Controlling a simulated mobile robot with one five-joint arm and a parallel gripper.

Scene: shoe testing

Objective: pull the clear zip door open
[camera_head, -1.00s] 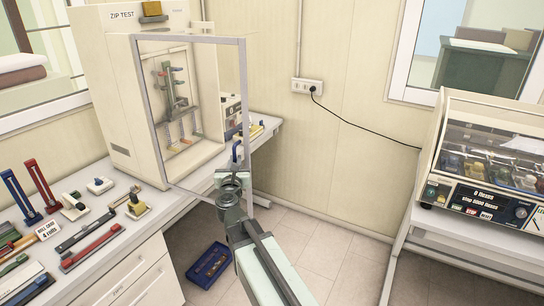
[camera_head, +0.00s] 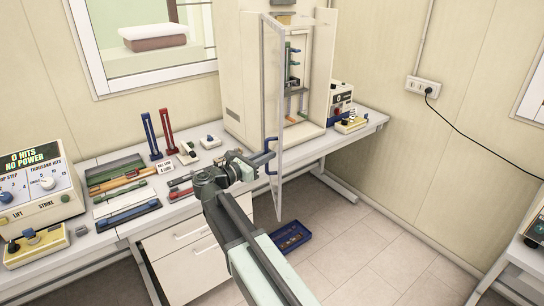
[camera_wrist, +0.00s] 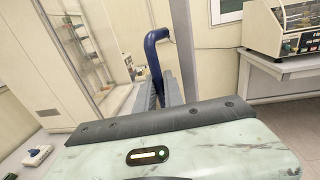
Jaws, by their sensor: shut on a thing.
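The clear door (camera_head: 281,110) stands swung out from the front of the cream zip test cabinet (camera_head: 244,85), and I see it at a narrow angle. Its blue handle (camera_head: 271,156) is on the outer edge, near me. My gripper (camera_head: 262,159) is shut on this handle. In the wrist view, the blue handle (camera_wrist: 152,50) rises from between the gripper's fingers, beside the pale door frame (camera_wrist: 184,50). The fingers hide the handle's lower part. Through the opening, the test rig with coloured clamps shows inside the cabinet.
The bench to the left carries tools, red and blue upright pieces (camera_head: 167,130) and a hit counter machine (camera_head: 40,185). A blue tray (camera_head: 290,237) lies on the floor below the door. Open floor extends to the right. A small meter box (camera_head: 340,98) stands right of the cabinet.

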